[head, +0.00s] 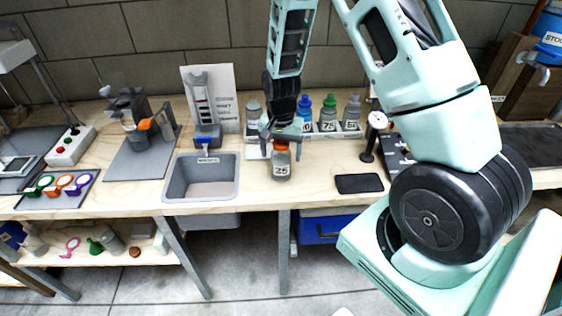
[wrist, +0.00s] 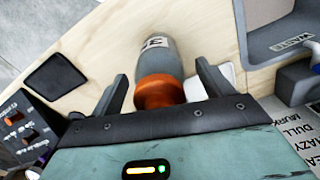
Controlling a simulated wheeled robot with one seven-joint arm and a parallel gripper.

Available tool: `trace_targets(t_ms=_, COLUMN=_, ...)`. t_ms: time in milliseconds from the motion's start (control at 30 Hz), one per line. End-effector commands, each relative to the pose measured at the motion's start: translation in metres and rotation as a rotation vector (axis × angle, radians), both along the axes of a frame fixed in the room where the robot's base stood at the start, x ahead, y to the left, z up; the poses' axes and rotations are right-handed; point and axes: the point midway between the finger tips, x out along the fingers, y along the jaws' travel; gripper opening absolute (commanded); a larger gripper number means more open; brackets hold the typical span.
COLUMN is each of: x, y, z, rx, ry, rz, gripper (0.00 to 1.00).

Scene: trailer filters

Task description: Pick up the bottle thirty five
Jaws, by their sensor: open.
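The bottle (head: 281,168) is grey with an orange cap and a white label that appears to read 35. It stands upright on the wooden bench, right of the sink. My gripper (head: 281,140) points down over it, with its jaws open around the cap area. In the wrist view the bottle (wrist: 156,50) lies between the two open fingers (wrist: 162,85), its orange cap nearest the palm. There is a gap on each side of the cap, so the fingers do not appear to press on it.
A rack behind holds more bottles, including a blue-capped one (head: 304,108), a green-capped one (head: 328,114) and a grey one (head: 352,112). A grey waste sink (head: 202,180) is left of the bottle. A black pad (head: 359,183) and a gauge (head: 375,125) are to the right.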

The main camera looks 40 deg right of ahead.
Motion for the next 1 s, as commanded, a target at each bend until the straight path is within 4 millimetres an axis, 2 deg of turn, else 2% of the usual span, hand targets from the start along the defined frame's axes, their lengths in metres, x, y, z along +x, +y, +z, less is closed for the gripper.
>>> trace_targets(t_ms=100, x=0.0, y=0.0, z=0.0, rx=0.0, ry=0.0, rz=0.0, gripper=0.79)
trace_targets(t_ms=133, x=0.0, y=0.0, z=0.0, rx=0.0, ry=0.0, rz=0.0, gripper=0.73)
trace_targets(t_ms=300, x=0.0, y=0.0, z=0.0, rx=0.0, ry=0.0, rz=0.0, gripper=0.26)
trace_targets(t_ms=333, x=0.0, y=0.0, z=0.0, rx=0.0, ry=0.0, rz=0.0, gripper=0.2)
trace_targets(t_ms=667, x=0.001, y=0.0, z=0.006, rx=-0.001, ry=-0.002, rz=0.0, gripper=0.2)
trace_targets(t_ms=767, x=0.001, y=0.0, z=0.019, rx=-0.002, ry=-0.004, rz=0.0, gripper=0.2)
trace_targets(t_ms=1000, x=0.002, y=0.0, z=0.065, rx=-0.002, ry=-0.007, rz=0.0, gripper=0.2)
